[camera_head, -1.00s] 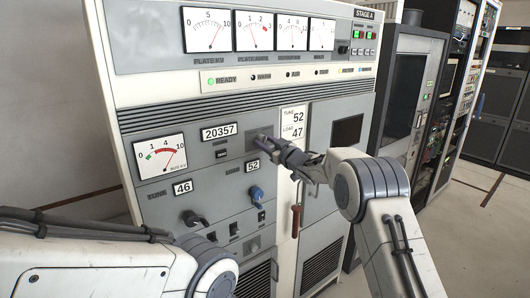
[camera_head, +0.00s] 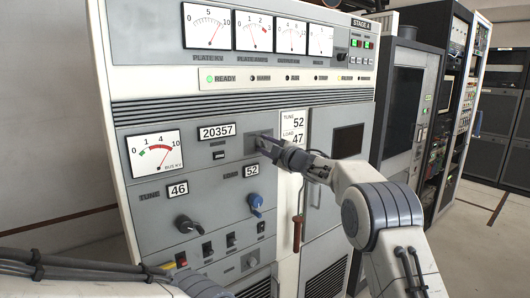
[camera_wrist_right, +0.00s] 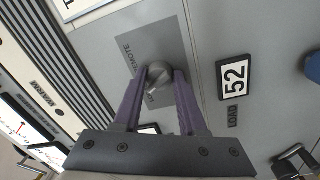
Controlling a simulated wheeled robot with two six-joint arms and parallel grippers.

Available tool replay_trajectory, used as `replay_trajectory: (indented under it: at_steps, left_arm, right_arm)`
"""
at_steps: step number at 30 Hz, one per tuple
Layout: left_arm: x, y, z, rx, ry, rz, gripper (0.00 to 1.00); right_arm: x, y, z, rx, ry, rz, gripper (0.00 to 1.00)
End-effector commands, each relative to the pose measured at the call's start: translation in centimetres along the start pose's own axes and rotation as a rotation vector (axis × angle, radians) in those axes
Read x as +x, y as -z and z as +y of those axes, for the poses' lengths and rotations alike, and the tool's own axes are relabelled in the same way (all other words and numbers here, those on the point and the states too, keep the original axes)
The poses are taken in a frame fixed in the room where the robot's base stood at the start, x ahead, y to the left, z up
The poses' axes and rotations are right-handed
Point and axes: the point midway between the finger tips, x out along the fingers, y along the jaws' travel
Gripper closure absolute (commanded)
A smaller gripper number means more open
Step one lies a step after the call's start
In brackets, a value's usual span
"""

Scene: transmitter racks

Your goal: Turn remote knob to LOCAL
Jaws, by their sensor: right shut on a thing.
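The remote knob (camera_wrist_right: 160,74) is a small round grey knob on a darker grey plate (camera_wrist_right: 178,40) in the right wrist view. The plate bears the word REMOTE, and a second word beside the knob is partly hidden. My right gripper (camera_wrist_right: 161,85) has its two purple fingers closed around the knob, one on each side. In the head view my right gripper (camera_head: 262,143) is at this plate, below the meters, and covers the knob. The knob's exact pointing direction is hard to tell. My left arm shows only at the bottom left; its gripper is out of view.
Right of the plate in the wrist view is a 52 counter (camera_wrist_right: 235,77). Below in the head view are a black knob (camera_head: 188,223), a blue knob (camera_head: 255,203) and several toggle switches. A red handle (camera_head: 297,232) hangs on the cabinet to the right.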

Motion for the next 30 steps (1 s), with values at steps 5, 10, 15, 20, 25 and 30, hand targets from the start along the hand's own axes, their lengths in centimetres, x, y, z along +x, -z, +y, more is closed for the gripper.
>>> replay_trajectory:
  at_steps: [5, 10, 15, 20, 25, 30]
  left_arm:
    - [1.0, -0.1, -0.1, 0.0, 0.0, 0.0, 0.5]
    - [1.5, -0.1, -0.1, 0.0, 0.0, 0.0, 0.5]
    - [1.7, -0.1, -0.1, 0.0, 0.0, 0.0, 0.5]
    - [1.8, -0.1, -0.1, 0.0, 0.0, 0.0, 0.5]
    - [1.8, -0.1, -0.1, 0.0, 0.0, 0.0, 0.5]
    - [1.8, -0.1, -0.1, 0.0, 0.0, 0.0, 0.5]
  right_arm:
    - [0.0, -0.1, -0.2, -0.13, 0.001, 0.008, 1.0]
    - [0.0, -0.1, -0.1, -0.221, 0.001, 0.014, 1.0]
    - [0.0, -0.1, -0.1, -0.276, 0.002, 0.017, 1.0]
    - [0.0, 0.0, 0.0, -0.302, 0.003, 0.019, 1.0]
    - [0.0, 0.0, 0.0, -0.309, 0.003, 0.019, 1.0]
    - [0.0, 0.0, 0.0, -0.309, 0.003, 0.019, 1.0]
